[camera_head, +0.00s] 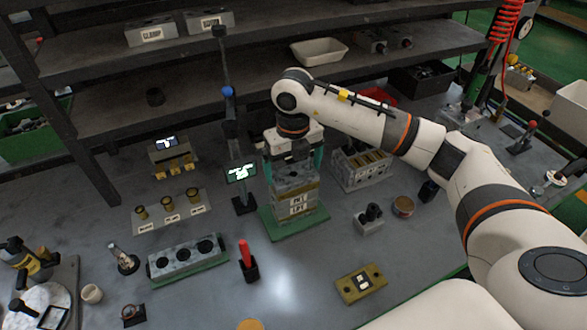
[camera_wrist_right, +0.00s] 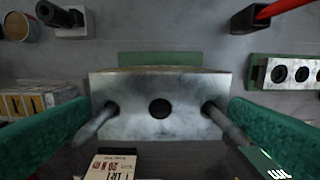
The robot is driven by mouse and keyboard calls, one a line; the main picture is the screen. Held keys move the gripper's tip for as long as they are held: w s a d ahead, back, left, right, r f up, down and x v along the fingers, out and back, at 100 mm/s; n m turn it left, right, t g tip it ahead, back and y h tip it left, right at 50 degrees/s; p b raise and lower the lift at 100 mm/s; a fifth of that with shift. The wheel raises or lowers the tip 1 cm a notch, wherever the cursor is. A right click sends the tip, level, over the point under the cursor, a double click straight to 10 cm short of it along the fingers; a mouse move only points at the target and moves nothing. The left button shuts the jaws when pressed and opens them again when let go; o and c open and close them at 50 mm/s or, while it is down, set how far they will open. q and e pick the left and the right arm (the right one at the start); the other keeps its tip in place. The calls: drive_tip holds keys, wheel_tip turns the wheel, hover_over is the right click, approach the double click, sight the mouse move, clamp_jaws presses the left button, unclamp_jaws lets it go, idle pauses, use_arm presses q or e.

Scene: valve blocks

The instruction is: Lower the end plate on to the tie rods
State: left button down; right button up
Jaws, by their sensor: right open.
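A grey block with a dark central hole, which looks like the end plate (camera_wrist_right: 160,105), is at the top of the valve stack (camera_head: 296,202) in the head view. In the right wrist view, two grey tie rods (camera_wrist_right: 97,123) (camera_wrist_right: 226,124) stand at its left and right holes and stick out towards the camera. My right gripper (camera_head: 292,162) is over the stack, pointing down. Its green fingers are open, one on each side of the plate. Whether they touch it, and whether the plate sits flush, I cannot tell. My left gripper is out of view.
The stack stands on a green base (camera_head: 290,224). A screen on a post (camera_head: 241,173) is close on its left. A red-handled tool in a black holder (camera_head: 247,262) is in front left. A labelled block (camera_head: 362,168) is to the right. Shelves (camera_head: 190,92) rise behind.

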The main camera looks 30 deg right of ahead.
sight(294, 174)
wheel_tip(294, 174, up, 11)
drive_tip(key=b, duration=0.1)
drive_tip(key=shift+f, duration=0.2)
idle(0.5)
